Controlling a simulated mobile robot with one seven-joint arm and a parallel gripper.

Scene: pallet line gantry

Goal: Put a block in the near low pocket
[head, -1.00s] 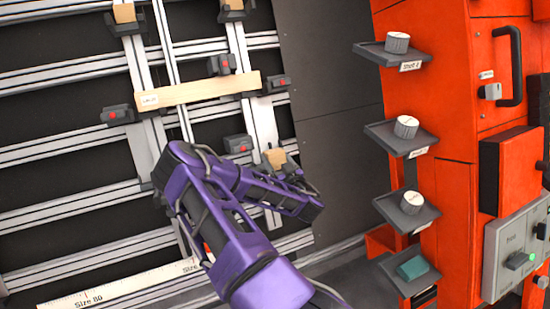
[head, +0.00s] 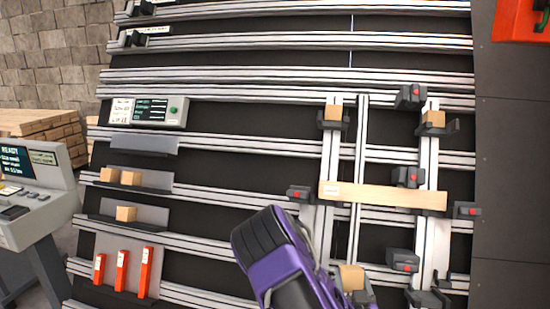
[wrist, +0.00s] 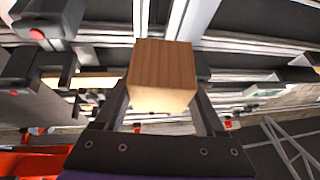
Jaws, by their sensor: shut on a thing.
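My gripper (wrist: 163,100) is shut on a wooden block (wrist: 163,75), which stands between its fingers in the wrist view. In the head view, this block (head: 351,277) is at the lower end of the left upright, beside my purple arm. The low pocket there is largely hidden, so I cannot tell whether the block touches it. The low pocket (head: 428,299) on the right upright looks empty. The two upper pockets each hold a block, on the left (head: 333,112) and on the right (head: 433,118).
A wooden board (head: 385,196) spans the two uprights, with dark red-buttoned clamps (head: 403,260) around it. More blocks (head: 126,214) sit on shelves at left, above several red-orange pieces (head: 121,271). A console (head: 35,190) stands at far left.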

